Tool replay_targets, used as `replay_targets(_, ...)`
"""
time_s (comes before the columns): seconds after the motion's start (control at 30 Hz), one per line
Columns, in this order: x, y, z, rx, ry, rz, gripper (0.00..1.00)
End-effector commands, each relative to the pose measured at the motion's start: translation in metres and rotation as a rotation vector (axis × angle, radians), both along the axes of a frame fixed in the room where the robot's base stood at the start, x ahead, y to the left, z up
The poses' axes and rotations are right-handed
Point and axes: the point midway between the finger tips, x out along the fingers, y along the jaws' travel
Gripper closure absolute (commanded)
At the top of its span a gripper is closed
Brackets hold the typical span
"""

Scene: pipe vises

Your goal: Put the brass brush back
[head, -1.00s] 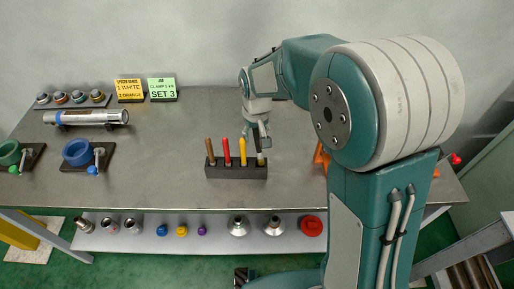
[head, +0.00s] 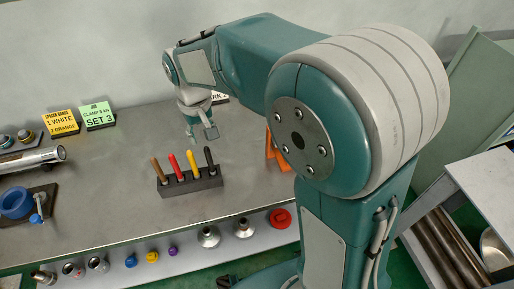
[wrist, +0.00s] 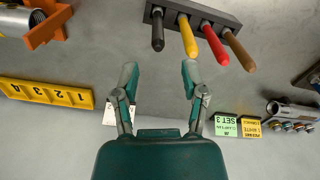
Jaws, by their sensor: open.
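A dark tool holder (head: 205,183) stands on the bench with brown (head: 157,170), red (head: 175,166), yellow (head: 194,163) and black (head: 209,157) handles upright in it. In the wrist view the holder (wrist: 170,15) is at the top, with the black handle (wrist: 157,32) at its left end. The tool heads are hidden in the holder, so I cannot tell which is the brass brush. My gripper (head: 207,134) is open and empty, behind the holder's black-handle end and apart from it. In the wrist view its spread fingers (wrist: 160,76) have only bare bench between them.
Orange metal parts (head: 275,148) stand right of the holder. A yellow numbered strip (wrist: 46,92) and a white card (wrist: 119,114) show in the wrist view. Yellow (head: 61,122) and green (head: 98,114) signs and a blue vise (head: 17,202) are at the left. Bench around the holder is clear.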

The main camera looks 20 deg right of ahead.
Motion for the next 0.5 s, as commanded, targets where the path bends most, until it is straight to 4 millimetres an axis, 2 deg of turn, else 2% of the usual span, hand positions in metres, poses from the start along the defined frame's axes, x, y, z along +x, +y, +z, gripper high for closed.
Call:
replay_targets(0.23,-0.043,-0.045,0.047,0.033,-0.13,-0.065,0.44)
replay_targets(0.5,-0.106,-0.092,0.076,0.055,-0.289,-0.144,0.44)
